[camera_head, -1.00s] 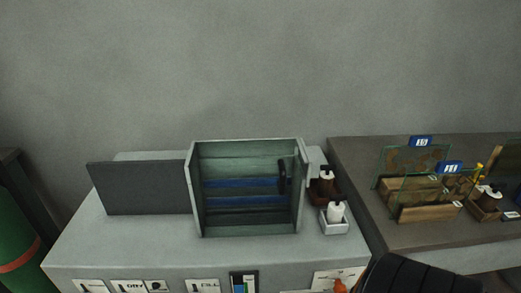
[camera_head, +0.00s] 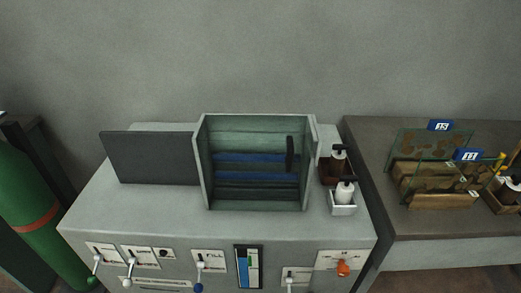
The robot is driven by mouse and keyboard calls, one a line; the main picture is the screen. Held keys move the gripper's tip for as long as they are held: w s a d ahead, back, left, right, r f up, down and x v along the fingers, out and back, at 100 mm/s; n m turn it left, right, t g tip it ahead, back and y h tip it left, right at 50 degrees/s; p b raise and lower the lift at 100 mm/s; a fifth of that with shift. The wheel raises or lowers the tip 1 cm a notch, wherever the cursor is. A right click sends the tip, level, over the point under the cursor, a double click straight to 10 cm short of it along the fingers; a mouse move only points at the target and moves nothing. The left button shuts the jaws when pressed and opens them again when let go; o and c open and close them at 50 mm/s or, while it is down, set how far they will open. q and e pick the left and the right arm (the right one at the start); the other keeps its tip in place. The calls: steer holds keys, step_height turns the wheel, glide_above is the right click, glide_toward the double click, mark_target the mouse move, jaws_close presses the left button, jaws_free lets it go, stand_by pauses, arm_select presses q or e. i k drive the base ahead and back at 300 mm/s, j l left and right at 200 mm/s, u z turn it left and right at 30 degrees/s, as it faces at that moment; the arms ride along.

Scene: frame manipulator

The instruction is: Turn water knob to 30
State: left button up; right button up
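The front panel of the grey cabinet (camera_head: 218,240) carries a row of controls with labels too small to read. From left to right they are a green-tipped lever (camera_head: 93,279), a white-tipped lever (camera_head: 127,282), a blue-tipped lever (camera_head: 199,287), a white lever (camera_head: 290,283) cut by the bottom edge, and an orange knob (camera_head: 343,268). I cannot tell from the labels which is the water knob. A gauge (camera_head: 241,270) with a blue lower part and a small green mark sits in the middle. Neither of my grippers is in view.
An open greenish box (camera_head: 255,140) stands on the cabinet, with a dark panel (camera_head: 150,158) at its left. Two bottles (camera_head: 345,193) in small trays stand at its right. A green cylinder (camera_head: 28,200) is at far left. A side table (camera_head: 375,165) holds glass-and-wood racks.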

mark_target(343, 271)
steer(key=z, duration=0.95)
steer(key=k+l, duration=0.1)
steer(key=l, duration=0.2)
steer(key=u, duration=0.05)
